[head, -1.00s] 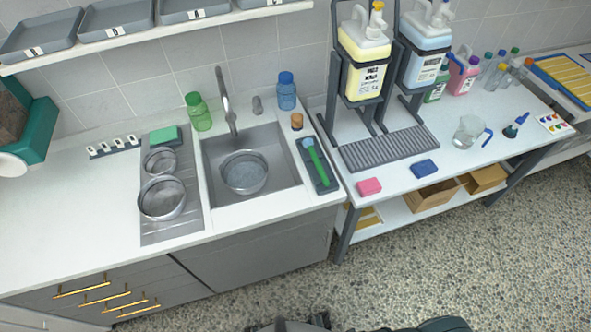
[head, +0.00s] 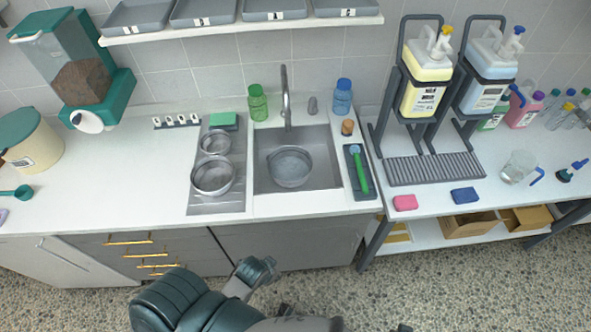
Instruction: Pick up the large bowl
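Three round grey metal bowls show in the head view. One bowl (head: 290,167) sits in the sink basin (head: 325,172). A bowl of similar apparent width (head: 213,178) stands on the front part of the grey drainboard left of the sink. A smaller bowl (head: 215,143) is just behind it on the same board. I cannot tell for sure which of the two wider bowls is larger. Parts of my own arm show at the bottom edge, well short of the counter. I make out no fingertips of either gripper, and nothing of mine touches the bowls.
A tap (head: 286,98) rises behind the basin. A green bottle (head: 258,103) and a blue bottle (head: 342,97) flank it. A green brush (head: 359,170) lies on a dark tray right of the sink. The shelf (head: 240,30) overhangs the back. The left counter (head: 120,175) is largely clear.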

